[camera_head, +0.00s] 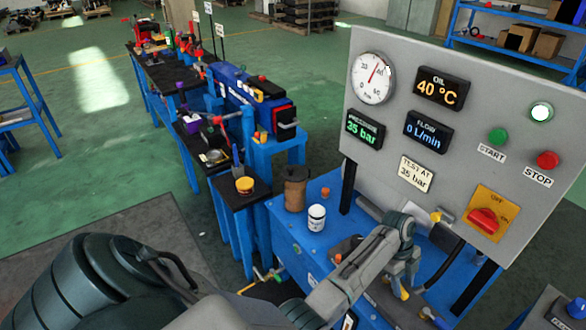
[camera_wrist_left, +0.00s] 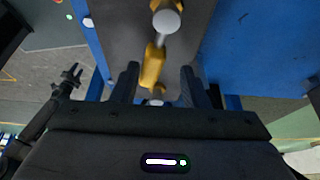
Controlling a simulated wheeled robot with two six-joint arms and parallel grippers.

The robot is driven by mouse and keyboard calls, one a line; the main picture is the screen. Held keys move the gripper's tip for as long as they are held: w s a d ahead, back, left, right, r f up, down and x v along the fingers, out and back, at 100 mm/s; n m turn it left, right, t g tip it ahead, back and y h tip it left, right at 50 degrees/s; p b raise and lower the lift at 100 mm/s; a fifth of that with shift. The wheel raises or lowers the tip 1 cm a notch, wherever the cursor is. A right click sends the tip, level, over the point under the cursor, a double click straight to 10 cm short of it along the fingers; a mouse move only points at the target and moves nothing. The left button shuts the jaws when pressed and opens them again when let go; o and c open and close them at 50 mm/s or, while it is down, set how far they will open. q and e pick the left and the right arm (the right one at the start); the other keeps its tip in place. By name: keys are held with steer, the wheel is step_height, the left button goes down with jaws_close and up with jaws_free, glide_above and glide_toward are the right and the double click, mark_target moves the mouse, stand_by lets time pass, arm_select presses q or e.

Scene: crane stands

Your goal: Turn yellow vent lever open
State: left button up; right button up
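The yellow lever (camera_wrist_left: 152,68) lies between the two fingers of my left gripper (camera_wrist_left: 160,72) in the left wrist view, with a gap on both sides. My left gripper is open and points down over the rig bench. In the head view the left gripper (camera_head: 403,280) is at the right part of the blue bench (camera_head: 290,245), with a yellow piece (camera_head: 401,292) at its tips. A silver round fitting (camera_wrist_left: 167,20) stands by the lever's upper end. My right gripper (camera_wrist_left: 72,74) shows small and dark at the left of the wrist view, its prongs apart; the head view does not show it.
A grey control panel (camera_head: 420,150) stands behind the bench, with a gauge, displays, start and stop buttons and a red knob (camera_head: 482,219). A brown container (camera_head: 296,190) and a white jar (camera_head: 316,217) stand on the bench left of my arm.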

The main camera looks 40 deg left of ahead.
arm_select(q)
steer(key=shift+v, duration=0.9)
steer(key=b+v, duration=0.1)
steer(key=v, duration=0.5)
steer(key=shift+w+a+f, duration=0.1)
steer(key=s+a+n, duration=0.1)
steer(key=s+f+n, duration=0.1)
steer(key=s, duration=0.1)
steer(key=s+a+f+n, duration=0.1)
steer(key=shift+s+a+f+t+y, duration=0.15)
steer(key=shift+a+t+y, duration=0.15)
steer(key=shift+a, duration=0.05)
steer(key=s+a+f+n+y+p, duration=0.1)
steer(key=s+f+n, duration=0.3)
steer(key=s+f, duration=0.4)
steer(key=s+a+f+n+t+y, duration=0.1)
steer(key=s+a+f+n, duration=0.3)
steer(key=s+f, duration=0.4)
steer(key=s+a+f+n+y+p, duration=0.1)
steer(key=s+a+f+n, duration=0.2)
steer(key=f, duration=1.4)
steer(key=s+n, duration=0.2)
steer(key=s, duration=0.3)
steer(key=shift+y+p, duration=0.3)
arm_select(e)
steer(key=shift+w+a+r, duration=0.1)
steer(key=shift+r, duration=0.5)
arm_select(q)
steer(key=shift+a, duration=0.15)
